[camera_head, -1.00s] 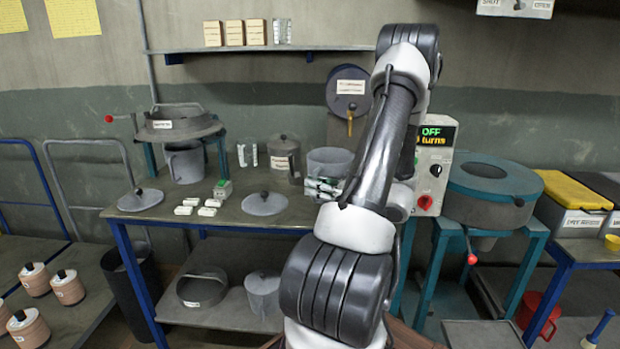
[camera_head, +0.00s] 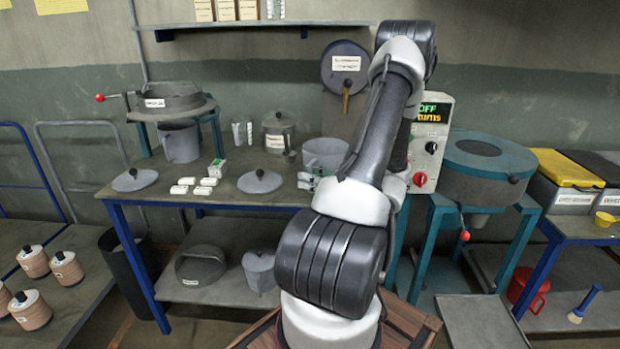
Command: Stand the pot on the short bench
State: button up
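Several grey pots are in view, and I cannot tell which one the task means. A pot with a side handle (camera_head: 180,142) stands under a ring-shaped stand on the long bench (camera_head: 255,198). A lidded, labelled pot (camera_head: 279,133) stands at the back of that bench. A wide open pot (camera_head: 326,155) is partly behind my arm. Another pot (camera_head: 259,271) stands on the shelf below. A shorter bench (camera_head: 590,229) at the right carries boxes; whether it is the task's short bench is unclear. My gripper is not visible; my arm hides what lies behind it.
Two loose lids (camera_head: 135,180) (camera_head: 260,181) and small white blocks (camera_head: 208,182) lie on the long bench. A control box (camera_head: 432,145) and a round teal machine (camera_head: 484,170) stand right of it. A red pot (camera_head: 527,288) is under the right bench.

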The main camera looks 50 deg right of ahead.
jog(key=shift+s+r, duration=0.15)
jog(key=v, duration=1.1)
jog(key=w+a+r+n+g+y, duration=0.1)
jog(key=a+r+n+g, duration=0.2)
jog(key=a+n+g, duration=0.3)
jog(key=a+r+n+g+y, duration=0.25)
jog(key=a+r+n, duration=0.2)
jog(key=a, duration=0.45)
jog(key=w+a+r+n+g, duration=0.1)
jog(key=a+r+n+g, duration=0.2)
jog(key=a+n+g, duration=0.35)
jog(key=s+a+r+n+t+h, duration=0.1)
jog(key=s+a+r+n+h, duration=0.1)
jog(key=n, duration=0.5)
jog(key=s+a+r+n+t+h, duration=0.1)
jog(key=s+a+r+n+h, duration=0.2)
jog(key=r+n+h, duration=0.3)
jog(key=shift+s+a+r+n+h, duration=0.3)
jog(key=shift+a+n+h, duration=0.2)
jog(key=shift+n, duration=0.7)
jog(key=shift+d, duration=0.1)
